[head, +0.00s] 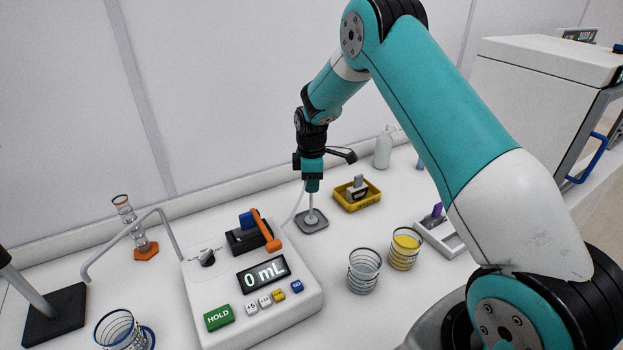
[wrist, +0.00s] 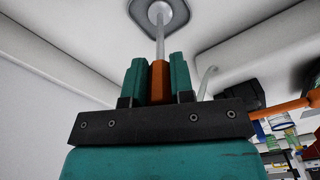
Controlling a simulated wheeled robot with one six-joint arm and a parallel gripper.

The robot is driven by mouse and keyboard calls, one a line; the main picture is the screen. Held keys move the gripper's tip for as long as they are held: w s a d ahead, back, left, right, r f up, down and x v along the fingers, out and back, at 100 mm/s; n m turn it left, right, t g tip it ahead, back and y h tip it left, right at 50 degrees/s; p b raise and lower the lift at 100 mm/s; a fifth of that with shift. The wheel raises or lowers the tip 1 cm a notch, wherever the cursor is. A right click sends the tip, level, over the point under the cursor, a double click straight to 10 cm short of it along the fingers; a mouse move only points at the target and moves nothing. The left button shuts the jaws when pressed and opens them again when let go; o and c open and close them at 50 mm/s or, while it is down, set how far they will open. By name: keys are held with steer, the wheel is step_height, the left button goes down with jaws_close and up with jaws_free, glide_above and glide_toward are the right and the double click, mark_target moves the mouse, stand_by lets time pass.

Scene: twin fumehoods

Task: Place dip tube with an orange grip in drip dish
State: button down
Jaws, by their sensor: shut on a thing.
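My gripper (head: 312,187) points down above the bench at the back, behind the white metering device. In the wrist view my gripper (wrist: 158,82) is shut on the orange grip (wrist: 159,78) of the dip tube (wrist: 160,42), one teal finger on each side. In the head view the pale tube (head: 310,205) hangs about upright below the fingers. Its lower end is over the middle of the grey square drip dish (head: 314,228). The tip appears to be at the dish, but I cannot tell whether it touches. The orange grip is hidden in the head view.
The white device (head: 250,295) with a "0 mL" display and orange lever (head: 265,230) stands left of the dish. A yellow tray (head: 357,198) is at its right. A clear beaker (head: 364,272) and a beaker of yellow liquid (head: 405,248) stand in front, to the right.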

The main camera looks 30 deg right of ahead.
steer(key=shift+f, duration=0.1)
steer(key=shift+f, duration=0.15)
steer(key=c, duration=1)
jaws_free()
step_height(320, 180, up, 12)
steer(key=b, duration=0.4)
steer(key=shift+f, duration=0.2)
steer(key=s+a+r+m+y, duration=0.15)
steer(key=s+a+r, duration=0.25)
steer(key=s+a, duration=0.5)
steer(key=s+a+r+m+y, duration=0.15)
steer(key=s+a+r, duration=0.4)
steer(key=s, duration=0.55)
steer(key=s+a+m, duration=0.1)
steer(key=s, duration=0.4)
steer(key=s+a+f, duration=0.1)
steer(key=s+a, duration=0.1)
steer(key=s, duration=0.3)
steer(key=s+a+f+m+y, duration=0.1)
steer(key=s+a, duration=0.1)
steer(key=s, duration=0.3)
steer(key=shift+s+a+m, duration=0.2)
steer(key=shift+s+m, duration=0.05)
steer(key=shift+m, duration=0.05)
steer(key=shift+b, duration=0.35)
